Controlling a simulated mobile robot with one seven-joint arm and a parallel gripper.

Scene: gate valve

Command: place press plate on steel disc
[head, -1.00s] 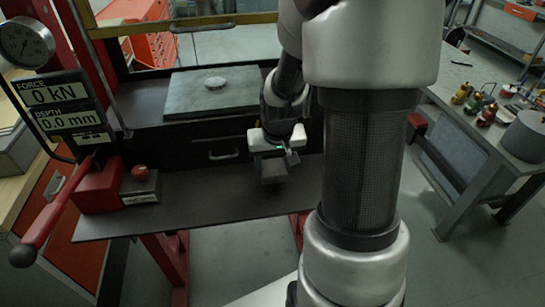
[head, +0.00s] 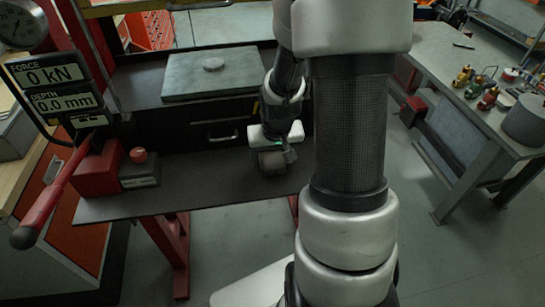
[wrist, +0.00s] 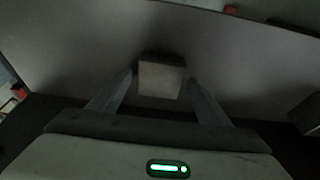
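A small grey block (head: 272,163), which looks to be the press plate, is on the dark shelf under my gripper (head: 274,148). In the wrist view the block (wrist: 161,77) lies between the tips of my gripper's two spread fingers (wrist: 160,84). The fingers flank it with what looks like a narrow gap on each side; contact is not clear. Nothing is on the disc.
A red lever (head: 60,185) and a red-button box (head: 139,169) are at the shelf's left. The display (head: 56,88) reads 0 kN and 0.0 mm. The shelf (head: 200,185) between box and gripper is clear.

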